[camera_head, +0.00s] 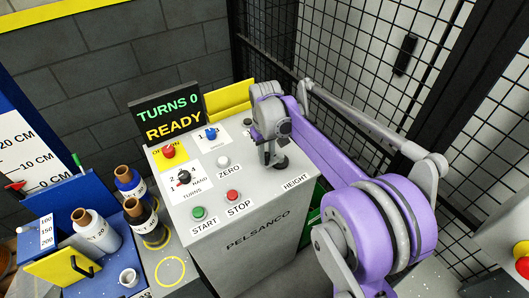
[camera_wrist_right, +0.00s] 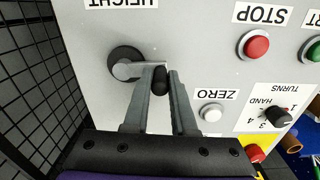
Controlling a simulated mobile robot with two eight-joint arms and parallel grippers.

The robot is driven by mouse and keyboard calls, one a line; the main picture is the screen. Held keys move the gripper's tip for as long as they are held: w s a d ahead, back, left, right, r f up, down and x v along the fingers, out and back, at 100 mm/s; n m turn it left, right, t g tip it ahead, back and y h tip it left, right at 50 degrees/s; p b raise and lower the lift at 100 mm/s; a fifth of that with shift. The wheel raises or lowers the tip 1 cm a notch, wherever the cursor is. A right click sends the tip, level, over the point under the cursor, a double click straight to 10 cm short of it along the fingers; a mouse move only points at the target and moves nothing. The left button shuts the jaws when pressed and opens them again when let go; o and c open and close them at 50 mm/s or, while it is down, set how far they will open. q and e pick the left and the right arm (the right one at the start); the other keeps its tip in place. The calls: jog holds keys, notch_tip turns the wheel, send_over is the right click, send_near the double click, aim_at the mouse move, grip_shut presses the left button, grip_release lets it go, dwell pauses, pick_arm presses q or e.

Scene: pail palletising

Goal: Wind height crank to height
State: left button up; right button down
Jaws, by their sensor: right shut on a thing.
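The height crank has a round dark hub and a grey arm (camera_wrist_right: 126,66) on the sloped grey control panel, beside the HEIGHT label. Its black handle (camera_wrist_right: 161,82) stands at the end of the arm. My right gripper (camera_wrist_right: 167,76) is shut on this handle, with one finger on each side. In the head view my right gripper (camera_head: 272,157) reaches down to the panel's right part and covers most of the crank; the dark hub (camera_head: 281,163) shows just below it. The display (camera_head: 167,117) reads TURNS 0 and READY. My left gripper is out of view.
Near the crank are a white ZERO button (camera_head: 223,161), a red STOP button (camera_head: 233,196), a green START button (camera_head: 198,213) and a TURNS selector (camera_head: 184,177). Black mesh fencing (camera_head: 345,70) stands close behind and right.

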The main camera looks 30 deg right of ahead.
jog(key=s+n, duration=0.1)
jog(key=n, duration=0.2)
jog(key=shift+s+d+n, duration=0.25)
jog(key=shift+s+n, duration=0.05)
jog(key=shift+s, duration=0.05)
jog(key=shift+s+d+n, duration=0.25)
jog(key=shift+s+n, duration=0.1)
jog(key=shift+n, duration=0.45)
jog(key=shift+s+d+n, duration=0.2)
jog(key=shift+s+n, duration=0.1)
jog(key=shift+n, duration=0.5)
jog(key=c, duration=0.7)
grip_release()
jog(key=shift+c, duration=0.2)
notch_tip(320, 180, up, 11)
jog(key=shift+s+f, duration=0.15)
